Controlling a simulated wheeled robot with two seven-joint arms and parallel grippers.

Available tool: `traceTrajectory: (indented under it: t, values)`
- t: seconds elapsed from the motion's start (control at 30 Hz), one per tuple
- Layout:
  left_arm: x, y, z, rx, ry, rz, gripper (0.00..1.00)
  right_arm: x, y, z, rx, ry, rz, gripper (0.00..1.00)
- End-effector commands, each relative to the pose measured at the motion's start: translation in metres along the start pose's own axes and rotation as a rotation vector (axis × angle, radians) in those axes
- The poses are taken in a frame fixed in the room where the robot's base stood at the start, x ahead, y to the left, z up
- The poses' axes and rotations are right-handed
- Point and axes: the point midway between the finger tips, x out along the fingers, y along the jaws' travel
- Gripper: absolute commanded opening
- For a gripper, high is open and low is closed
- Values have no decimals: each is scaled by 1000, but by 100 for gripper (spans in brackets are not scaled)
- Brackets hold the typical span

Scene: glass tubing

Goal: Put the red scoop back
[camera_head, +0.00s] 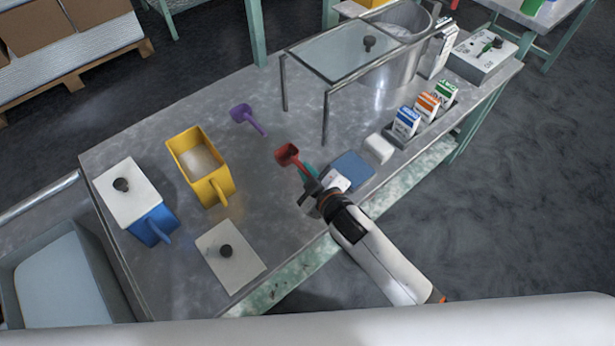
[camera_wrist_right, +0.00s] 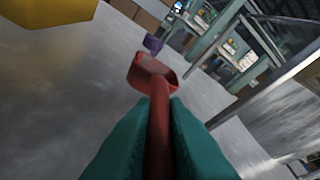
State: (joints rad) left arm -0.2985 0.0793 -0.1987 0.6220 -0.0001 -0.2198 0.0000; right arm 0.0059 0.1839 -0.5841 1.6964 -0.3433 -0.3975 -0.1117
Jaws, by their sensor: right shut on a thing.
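The red scoop (camera_head: 288,155) is held over the metal table by my right gripper (camera_head: 309,178). Its bowl points away from the gripper, up and left in the head view. In the right wrist view the red scoop (camera_wrist_right: 152,75) has its handle between the two teal fingers (camera_wrist_right: 158,130), which are shut on it. A purple scoop (camera_head: 246,117) lies farther back on the table. A yellow bin (camera_head: 213,183) with pale powder in it stands open to the left. A blue bin (camera_head: 151,222) with a white lid (camera_head: 126,191) stands at the far left. My left gripper is not in view.
A loose white lid (camera_head: 228,262) with a black knob lies near the front edge. A glass-topped metal frame (camera_head: 345,55) stands behind right. Several small cartons (camera_head: 407,122), a white block (camera_head: 379,148) and a blue pad (camera_head: 351,170) are at the right.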

Motion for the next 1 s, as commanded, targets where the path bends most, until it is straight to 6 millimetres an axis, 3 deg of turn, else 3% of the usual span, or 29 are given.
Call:
traceTrajectory:
  t: [0.1,0.47,0.5,0.6,1.0]
  values:
    - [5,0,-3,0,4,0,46,6,10,-13,2,0,0,0]
    - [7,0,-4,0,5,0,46,7,12,-16,1,0,0,0]
    - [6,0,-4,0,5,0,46,6,12,-16,1,1,0,18]
    - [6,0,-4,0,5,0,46,6,12,-16,1,1,0,34]
    - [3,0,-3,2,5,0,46,0,10,-14,1,1,1,35]
